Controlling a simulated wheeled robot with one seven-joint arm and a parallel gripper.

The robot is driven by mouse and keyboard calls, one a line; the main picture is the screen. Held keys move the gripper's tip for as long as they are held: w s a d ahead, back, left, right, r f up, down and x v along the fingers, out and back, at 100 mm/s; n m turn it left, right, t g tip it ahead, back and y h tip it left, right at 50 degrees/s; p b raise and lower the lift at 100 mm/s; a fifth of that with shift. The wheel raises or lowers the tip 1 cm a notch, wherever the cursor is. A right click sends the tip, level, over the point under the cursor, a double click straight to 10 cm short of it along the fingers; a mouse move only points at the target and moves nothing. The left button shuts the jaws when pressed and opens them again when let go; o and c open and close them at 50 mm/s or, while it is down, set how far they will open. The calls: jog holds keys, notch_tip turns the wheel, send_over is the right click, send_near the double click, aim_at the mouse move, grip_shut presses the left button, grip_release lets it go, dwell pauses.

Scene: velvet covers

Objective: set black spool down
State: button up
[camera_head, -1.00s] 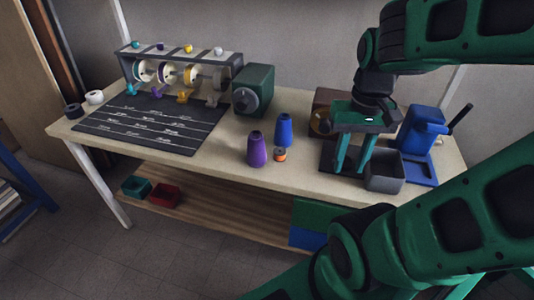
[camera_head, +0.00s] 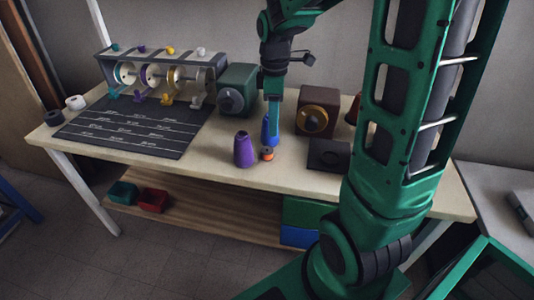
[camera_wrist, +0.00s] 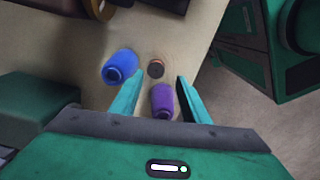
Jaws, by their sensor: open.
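A black spool (camera_head: 54,117) lies on the table's far left corner, beside a white spool (camera_head: 75,102). My gripper (camera_head: 273,138) is far to its right, pointing down by the blue cone (camera_head: 267,127) and the purple cone (camera_head: 244,150). A small orange piece with a dark top (camera_head: 267,154) stands between the cones. In the wrist view, my gripper's fingers (camera_wrist: 160,88) are apart with nothing held. The dark-topped piece (camera_wrist: 156,69) shows between and beyond them. The blue cone (camera_wrist: 119,67) is by the left finger, the purple cone (camera_wrist: 162,101) nearer the right.
A dark ruled mat (camera_head: 135,126) lies before the rack of wheels (camera_head: 150,75). A green box (camera_head: 238,88), a brown box (camera_head: 316,110) and a dark plate (camera_head: 329,155) stand on the table (camera_head: 205,160). My arm hides the table's right part. Red and teal trays (camera_head: 153,200) sit on the lower shelf.

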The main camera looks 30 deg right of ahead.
aim_at(267, 150)
jog(key=shift+n, duration=0.8)
jog(key=f, duration=0.4)
jog(key=w+f, duration=0.1)
jog(key=f, duration=0.2)
jog(key=a+f, duration=0.1)
jog(key=f, duration=0.3)
jog(key=shift+w+f, duration=0.35)
jog(key=shift+w, duration=0.05)
jog(key=c, duration=0.9)
jog(key=shift+r, duration=0.15)
